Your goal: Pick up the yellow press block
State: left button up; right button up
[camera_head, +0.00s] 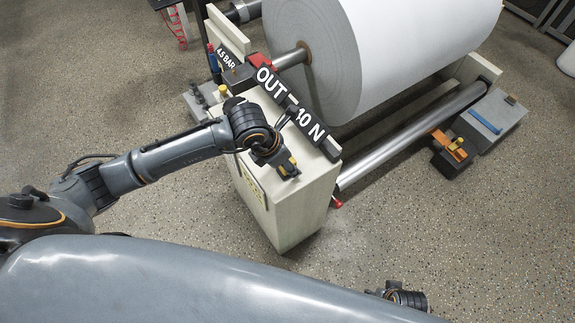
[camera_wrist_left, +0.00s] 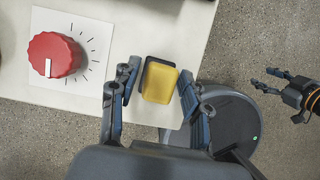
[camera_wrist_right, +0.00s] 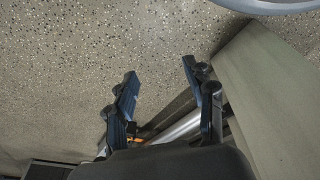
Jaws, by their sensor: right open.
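The yellow press block (camera_wrist_left: 160,83), with a black edge, sits at the edge of the pale cabinet top in the left wrist view. In the head view, a small yellow part of it (camera_head: 291,163) shows beside my left gripper (camera_head: 277,158). In the left wrist view my left gripper (camera_wrist_left: 158,70) is open, with one finger on each side of the block; narrow gaps show, and whether either finger touches it is hard to tell. My right gripper (camera_wrist_right: 160,70) is open and empty above the floor; part of it shows at the bottom of the head view (camera_head: 405,297).
A red dial (camera_wrist_left: 54,55) is left of the block. A black sign (camera_head: 290,100) stands on the cabinet (camera_head: 285,215). A large white paper roll (camera_head: 390,40) and a metal roller (camera_head: 410,135) lie behind. An orange and yellow device (camera_head: 452,150) is at the right.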

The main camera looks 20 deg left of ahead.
pick_arm(q)
grip_shut()
jog(key=shift+r, duration=0.1)
jog(key=shift+r, duration=0.6)
jog(key=r, duration=0.2)
jog(key=shift+a+r+p, duration=0.3)
jog(key=shift+a+r, duration=0.05)
jog(key=shift+a, duration=0.05)
jog(key=s+a+r, duration=0.2)
jog(key=a+r, duration=0.7)
jog(key=a, duration=0.4)
jog(key=shift+s, duration=0.35)
pick_arm(e)
jog(key=shift+s+d+f, duration=0.1)
jog(key=shift+s+f, duration=0.2)
jog(key=shift+f, duration=0.25)
jog(key=shift+s+f, duration=0.3)
jog(key=shift+f, duration=0.25)
